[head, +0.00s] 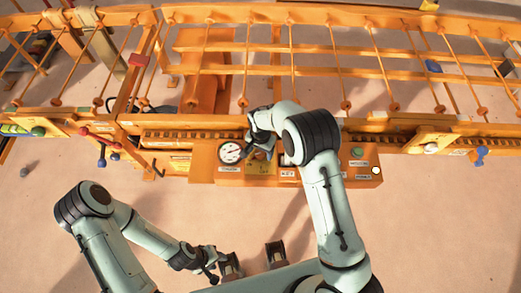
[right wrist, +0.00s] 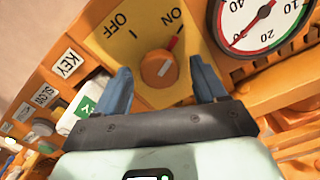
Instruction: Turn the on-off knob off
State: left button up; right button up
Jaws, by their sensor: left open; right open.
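The on-off knob (right wrist: 157,68) is a round orange knob on a yellow plate (right wrist: 128,47) with OFF and ON labels. My right gripper (right wrist: 163,76) is open, with one blue finger on each side of the knob and no clear contact. In the head view, my right gripper (head: 262,146) is at the control panel (head: 204,166) and mostly hides the knob. My left gripper (head: 252,259) is open and empty at the bottom, away from the panel.
A dial gauge (right wrist: 262,20) sits right beside the plate; it also shows in the head view (head: 230,153). A KEY label (right wrist: 69,63) and a green-and-white switch (right wrist: 83,108) lie to the left. An orange barred frame (head: 295,60) stands behind the panel. The floor in front is mostly clear.

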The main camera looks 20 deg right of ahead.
jog(key=c, duration=1.1)
jog(key=shift+o, duration=0.2)
jog(key=shift+n, duration=0.4)
jog(key=n+b, duration=0.1)
jog(key=n, duration=0.5)
jog(key=shift+n+b, duration=0.3)
jog(key=n, duration=0.3)
jog(key=shift+n+b, duration=0.3)
jog(key=shift+n, duration=1.4)
